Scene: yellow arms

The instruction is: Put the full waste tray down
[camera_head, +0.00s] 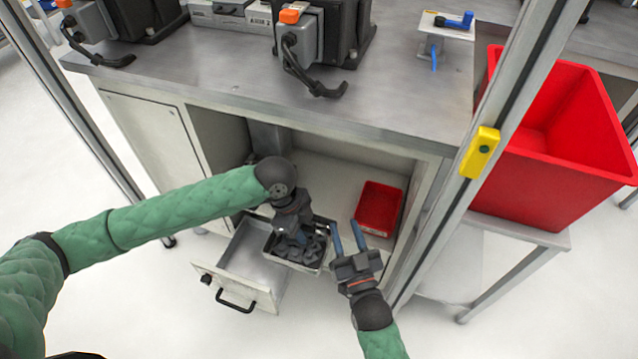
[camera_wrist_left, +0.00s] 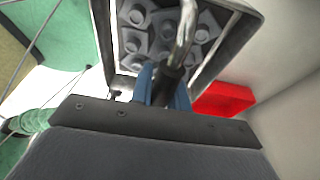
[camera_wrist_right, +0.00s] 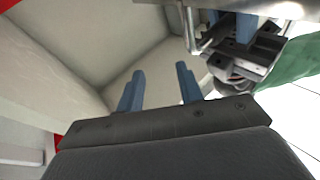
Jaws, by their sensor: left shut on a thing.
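The waste tray (camera_head: 293,266) is a grey metal tray full of grey parts, over the open drawer's right side in the head view. My left gripper (camera_head: 300,238) is above it, its blue fingers shut on the tray's handle (camera_wrist_left: 186,32). The left wrist view shows several knobbed grey parts in the tray (camera_wrist_left: 250,22). My right gripper (camera_head: 347,237) is open and empty just right of the tray. The right wrist view shows its two fingers (camera_wrist_right: 160,72) apart with nothing between. Whether the tray touches anything underneath is hidden.
An open drawer (camera_head: 250,252) with a black handle juts from the cabinet. A small red bin (camera_head: 380,207) lies on the cabinet floor behind my right gripper. A large red bin (camera_head: 550,170) stands on a side table at right, behind a metal post (camera_head: 500,120). The workbench top (camera_head: 210,75) overhangs.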

